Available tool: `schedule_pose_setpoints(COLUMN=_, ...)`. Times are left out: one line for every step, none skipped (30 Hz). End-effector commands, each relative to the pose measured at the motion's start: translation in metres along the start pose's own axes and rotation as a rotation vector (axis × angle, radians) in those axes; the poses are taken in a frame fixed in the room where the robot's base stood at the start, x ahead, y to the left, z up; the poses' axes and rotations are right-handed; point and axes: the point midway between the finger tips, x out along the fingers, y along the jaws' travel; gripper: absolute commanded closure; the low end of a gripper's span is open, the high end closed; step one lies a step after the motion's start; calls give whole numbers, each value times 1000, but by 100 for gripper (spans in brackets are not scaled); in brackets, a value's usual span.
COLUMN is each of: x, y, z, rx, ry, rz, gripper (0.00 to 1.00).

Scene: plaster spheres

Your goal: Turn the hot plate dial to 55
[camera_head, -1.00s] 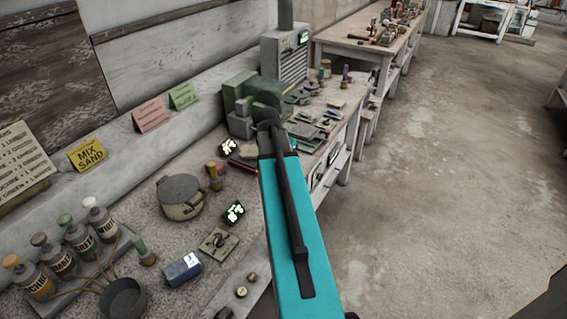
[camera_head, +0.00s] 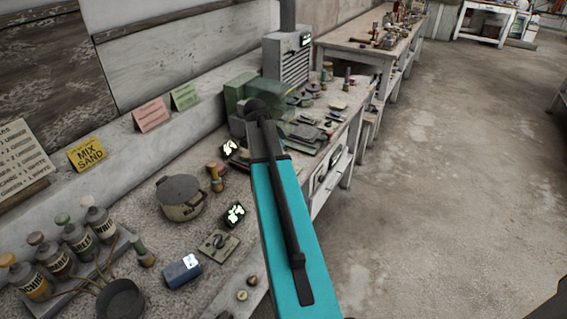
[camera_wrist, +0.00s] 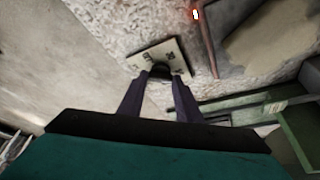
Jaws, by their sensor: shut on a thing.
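In the wrist view, a small pale plate (camera_wrist: 140,61) with dark markings lies on the rough worktop. A dark round dial (camera_wrist: 160,68) sits on it. My gripper (camera_wrist: 162,76) reaches down over the plate, with one finger on each side of the dial, and is shut on it. The markings are too blurred to read, and I cannot tell the dial's setting. In the head view my teal arm covers the dial and the fingers.
A reddish rod (camera_wrist: 208,45) and a small red light (camera_wrist: 195,14) are beside the plate. A green box (camera_wrist: 299,128) stands at the right. In the head view, a lidded pot (camera_head: 180,196), labelled bottles (camera_head: 100,222) and a blue box (camera_head: 182,271) stand left of my arm.

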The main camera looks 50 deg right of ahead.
Motion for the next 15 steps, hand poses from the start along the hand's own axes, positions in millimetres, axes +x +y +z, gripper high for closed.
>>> schedule_pose_setpoints(x=0, y=1, z=-1, rx=5, ry=2, rz=4, gripper=91)
schedule_pose_setpoints(x=0, y=1, z=-1, rx=6, ry=2, rz=5, gripper=91)
schedule_pose_setpoints(x=0, y=1, z=-1, rx=8, ry=2, rz=5, gripper=91)
schedule_pose_setpoints(x=0, y=1, z=-1, rx=8, ry=2, rz=5, gripper=91)
schedule_pose_setpoints(x=0, y=1, z=-1, rx=8, ry=1, rz=6, gripper=91)
schedule_pose_setpoints(x=0, y=1, z=-1, rx=8, ry=1, rz=6, gripper=91)
schedule_pose_setpoints(x=0, y=1, z=-1, rx=8, ry=1, rz=5, gripper=91)
schedule_pose_setpoints(x=0, y=1, z=-1, rx=8, ry=1, rz=5, gripper=91)
schedule_pose_setpoints(x=0, y=1, z=-1, rx=8, ry=1, rz=5, gripper=91)
schedule_pose_setpoints(x=0, y=1, z=-1, rx=8, ry=1, rz=5, gripper=91)
schedule_pose_setpoints(x=0, y=1, z=-1, rx=7, ry=1, rz=5, gripper=91)
schedule_pose_setpoints(x=0, y=1, z=-1, rx=7, ry=1, rz=5, gripper=67)
schedule_pose_setpoints(x=0, y=1, z=-1, rx=7, ry=1, rz=5, gripper=62)
schedule_pose_setpoints(x=0, y=1, z=-1, rx=7, ry=1, rz=5, gripper=57)
schedule_pose_setpoints(x=0, y=1, z=0, rx=7, ry=1, rz=5, gripper=50)
